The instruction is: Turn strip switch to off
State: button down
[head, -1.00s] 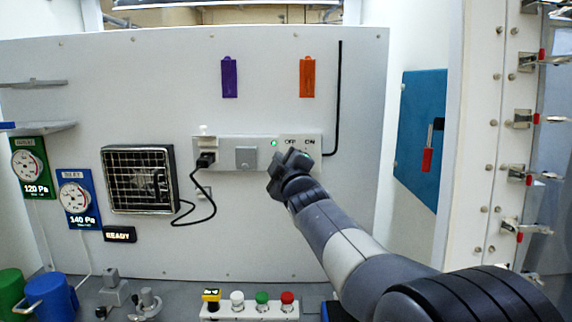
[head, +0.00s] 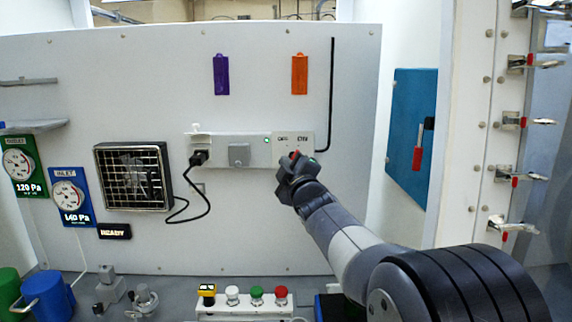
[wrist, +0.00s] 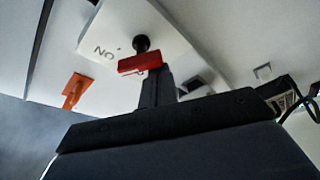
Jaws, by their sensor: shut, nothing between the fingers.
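The power strip (head: 205,153) is a pale bar fixed to the white back wall, with a lit green light near its right part. Its right end carries the OFF and ON labels. The strip switch (head: 294,155) shows as a small red part just above my gripper (head: 296,178). In the wrist view the switch (wrist: 140,64) is a red bar beside a black round knob, near the ON label. My gripper (wrist: 157,86) is shut and empty, with its fingertips close to the red bar. I cannot tell if they touch. The OFF label is not visible in the wrist view.
A black plug (head: 199,158) with a cable sits in the strip, left of a grey square cover (head: 239,155). A caged fan (head: 134,177) is further left. Purple (head: 221,75) and orange (head: 300,74) tags hang above. A button box (head: 245,311) stands below.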

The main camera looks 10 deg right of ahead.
jog(key=shift+f+n+g+p, duration=0.1)
jog(key=shift+n+g+p, duration=0.3)
jog(key=shift+n, duration=0.6)
jog(key=shift+d, duration=0.1)
jog(key=n+p, duration=0.2)
jog(key=n+g+p, duration=0.1)
jog(key=n+p, duration=0.1)
jog(key=n, duration=0.1)
jog(key=d+f+n+g+p, duration=0.1)
jog(key=n, duration=0.2)
jog(key=shift+s+d+p, duration=0.1)
jog(key=shift+p, duration=0.3)
jog(key=shift+f, duration=0.15)
dwell(0.4)
